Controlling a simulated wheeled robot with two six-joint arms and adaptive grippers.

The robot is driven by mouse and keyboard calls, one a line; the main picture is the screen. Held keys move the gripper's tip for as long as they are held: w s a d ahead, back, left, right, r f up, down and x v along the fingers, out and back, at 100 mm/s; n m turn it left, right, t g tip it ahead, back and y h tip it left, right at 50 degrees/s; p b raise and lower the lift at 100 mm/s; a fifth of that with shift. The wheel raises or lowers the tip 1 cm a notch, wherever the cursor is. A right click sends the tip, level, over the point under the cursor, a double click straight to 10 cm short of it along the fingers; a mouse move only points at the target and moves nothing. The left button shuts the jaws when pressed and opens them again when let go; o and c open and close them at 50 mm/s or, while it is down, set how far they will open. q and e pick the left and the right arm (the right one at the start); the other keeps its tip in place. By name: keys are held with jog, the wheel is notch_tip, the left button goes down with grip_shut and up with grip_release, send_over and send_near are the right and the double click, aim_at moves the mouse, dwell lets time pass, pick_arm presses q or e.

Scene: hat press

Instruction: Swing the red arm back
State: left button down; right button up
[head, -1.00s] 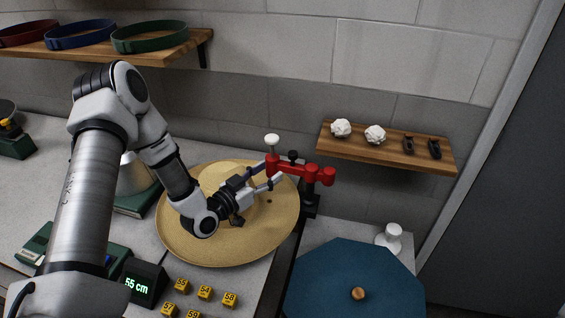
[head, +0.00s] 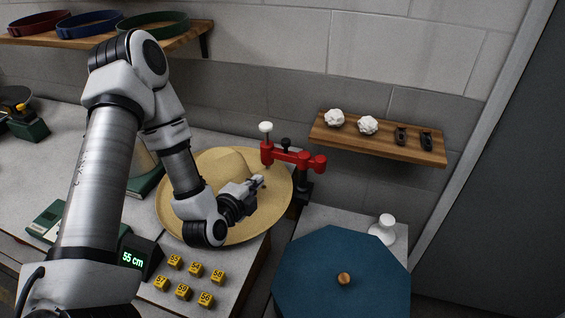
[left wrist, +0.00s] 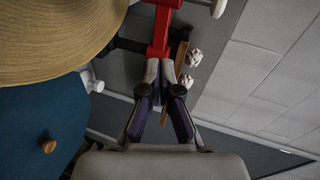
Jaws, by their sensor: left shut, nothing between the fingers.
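The red arm (head: 290,157) reaches left from a dark post (head: 304,190) over the back right brim of the straw hat (head: 225,163). A white knob (head: 265,127) tops its free end and a black knob stands on its middle. My left gripper (head: 262,181) is over the brim, just in front of the red arm, with its fingers together and empty. In the left wrist view the red arm (left wrist: 162,25) lies just beyond the fingertips (left wrist: 160,66); I cannot tell whether they touch. My right gripper is out of view.
A blue octagonal lid-like top (head: 345,275) with a wooden knob stands front right. A small wooden shelf (head: 378,140) is behind it. Numbered yellow blocks (head: 183,290) and a display reading 55 cm (head: 133,258) are at the front. My left arm crosses the left side.

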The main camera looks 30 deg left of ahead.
pick_arm(q)
jog(key=p, duration=0.4)
send_near(278, 156)
jog(key=shift+m+y, duration=0.3)
jog(key=shift+m, duration=0.1)
jog(key=x, duration=0.6)
jog(key=shift+w+f, duration=0.1)
jog(key=shift+w, duration=0.15)
jog(key=shift+w+d, duration=0.1)
jog(key=shift+w, duration=0.05)
